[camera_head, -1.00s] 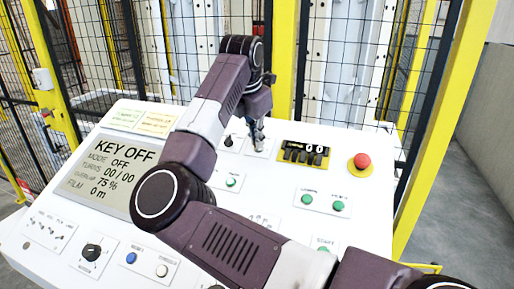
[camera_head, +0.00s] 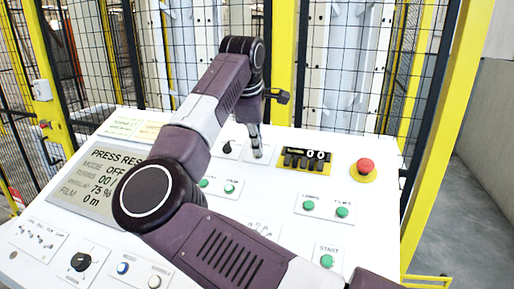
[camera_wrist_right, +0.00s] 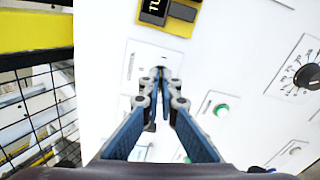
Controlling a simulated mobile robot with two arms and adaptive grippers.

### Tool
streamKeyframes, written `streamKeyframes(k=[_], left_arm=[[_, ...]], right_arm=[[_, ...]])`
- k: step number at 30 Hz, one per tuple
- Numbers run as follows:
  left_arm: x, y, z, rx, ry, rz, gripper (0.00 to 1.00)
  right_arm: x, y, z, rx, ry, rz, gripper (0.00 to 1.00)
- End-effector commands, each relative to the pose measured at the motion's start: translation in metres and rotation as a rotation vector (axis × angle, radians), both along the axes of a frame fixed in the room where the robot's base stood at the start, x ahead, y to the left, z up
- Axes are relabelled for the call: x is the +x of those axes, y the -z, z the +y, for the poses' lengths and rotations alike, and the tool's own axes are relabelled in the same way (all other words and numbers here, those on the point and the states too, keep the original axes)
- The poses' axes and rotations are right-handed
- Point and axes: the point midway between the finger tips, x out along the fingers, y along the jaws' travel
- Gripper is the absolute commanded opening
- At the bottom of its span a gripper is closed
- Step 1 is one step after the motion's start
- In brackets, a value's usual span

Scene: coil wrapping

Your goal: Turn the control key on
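The control key (camera_wrist_right: 162,70) is a small dark piece on a white label plate (camera_wrist_right: 133,62) in the right wrist view. My right gripper (camera_wrist_right: 160,78) has its blue fingers drawn together at the tips around it, and the tips mostly hide it. In the head view my right gripper (camera_head: 256,148) reaches down to the panel, left of the yellow counter. My left gripper is not in view.
The white sloped panel (camera_head: 385,205) carries green buttons (camera_head: 342,212), a red mushroom button (camera_head: 365,166), a yellow-framed counter (camera_head: 305,160) and a black knob (camera_head: 81,262). A mesh fence with yellow posts (camera_head: 284,60) stands behind. My right arm crosses over the panel's middle.

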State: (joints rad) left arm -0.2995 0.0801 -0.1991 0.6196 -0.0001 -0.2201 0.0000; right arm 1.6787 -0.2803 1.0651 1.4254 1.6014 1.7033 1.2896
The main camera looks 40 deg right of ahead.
Motion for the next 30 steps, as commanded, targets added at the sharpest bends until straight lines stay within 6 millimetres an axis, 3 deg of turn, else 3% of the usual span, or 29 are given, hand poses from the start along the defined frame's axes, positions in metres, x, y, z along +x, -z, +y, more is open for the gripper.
streamKeyframes(k=[12,29,30], left_arm=[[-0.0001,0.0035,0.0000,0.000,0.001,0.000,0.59],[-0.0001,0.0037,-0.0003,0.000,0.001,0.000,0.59],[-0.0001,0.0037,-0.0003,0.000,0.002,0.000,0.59]], right_arm=[[-0.0002,-0.0014,-0.0003,0.033,0.179,-0.074,0.00],[-0.0002,-0.0018,-0.0002,0.038,0.206,-0.085,0.00],[-0.0002,-0.0018,-0.0002,0.038,0.206,-0.085,0.04]])
